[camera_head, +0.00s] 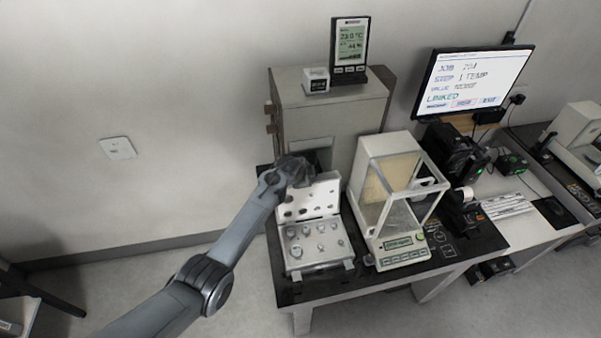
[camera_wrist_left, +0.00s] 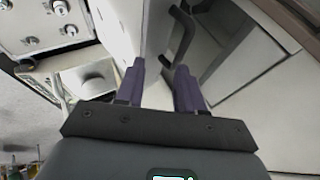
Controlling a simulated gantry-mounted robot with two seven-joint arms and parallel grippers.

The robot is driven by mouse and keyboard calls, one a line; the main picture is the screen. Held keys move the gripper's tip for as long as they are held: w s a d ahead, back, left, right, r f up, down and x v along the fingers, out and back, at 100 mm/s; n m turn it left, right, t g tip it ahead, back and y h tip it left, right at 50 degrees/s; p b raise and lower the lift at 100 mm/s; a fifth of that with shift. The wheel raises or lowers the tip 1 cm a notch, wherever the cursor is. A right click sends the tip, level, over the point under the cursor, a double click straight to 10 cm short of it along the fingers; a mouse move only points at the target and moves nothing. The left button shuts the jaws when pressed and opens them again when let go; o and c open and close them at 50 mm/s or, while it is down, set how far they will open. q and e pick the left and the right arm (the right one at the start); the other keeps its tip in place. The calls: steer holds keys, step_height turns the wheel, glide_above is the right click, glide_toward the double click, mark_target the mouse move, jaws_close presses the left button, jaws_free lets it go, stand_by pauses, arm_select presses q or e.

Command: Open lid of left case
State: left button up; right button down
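The left case (camera_head: 318,262) is a white box on the dark tabletop, with several metal weights in its base. Its lid (camera_head: 318,198) stands raised at the back edge, roughly upright. My left gripper (camera_head: 293,172) is at the top left of the lid and covers part of it. In the left wrist view the two purple fingers (camera_wrist_left: 160,80) are apart with nothing clearly held between them. The lid's pale panel (camera_wrist_left: 120,25) lies just beyond the left finger, and the case's weights (camera_wrist_left: 60,8) show at top left. I cannot tell whether a finger touches the lid. My right gripper is out of view.
A glass-sided balance (camera_head: 392,200) stands close to the right of the case. A grey cabinet (camera_head: 325,112) stands behind, carrying a temperature display (camera_head: 349,45). A monitor (camera_head: 473,80) is farther right. Open floor (camera_head: 150,290) lies left of the table.

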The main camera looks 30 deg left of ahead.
arm_select(q)
steer(key=v, duration=0.9)
steer(key=shift+s+r, duration=0.2)
steer(key=shift+r, duration=0.15)
steer(key=shift+a, duration=0.1)
